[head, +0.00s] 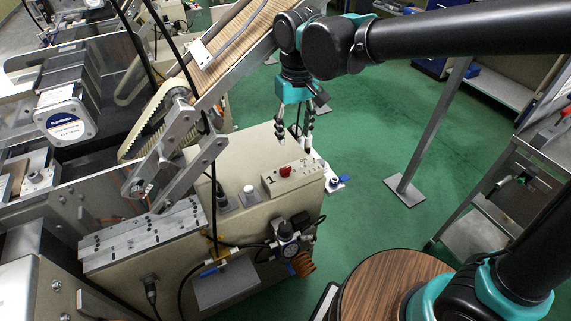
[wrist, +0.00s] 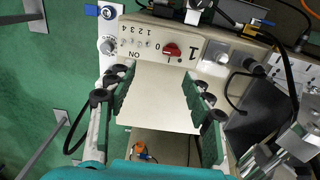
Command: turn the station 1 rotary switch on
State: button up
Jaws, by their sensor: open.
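The station 1 rotary switch (head: 286,171) is a red knob on a beige control box (head: 305,178) marked 1. I cannot tell for sure which mark the knob points to. My gripper (head: 294,142) hangs fingers down above the box, apart from the switch. In the wrist view my gripper (wrist: 157,82) is open and empty, its two fingers spread, with the switch beyond the fingertips near the right one.
A slanted conveyor (head: 225,50) rises behind. Green floor (head: 380,130) is open to the right.

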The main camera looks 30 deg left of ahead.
aim_at(286, 168)
jog(key=f, duration=0.3)
jog(key=s+a+f, duration=0.1)
jog(key=f, duration=0.3)
jog(key=s+f, duration=0.1)
jog(key=f, duration=0.3)
jog(key=shift+a+f, duration=0.2)
jog(key=shift+f, duration=0.05)
jog(key=shift+c, duration=0.4)
jog(key=c, duration=1.1)
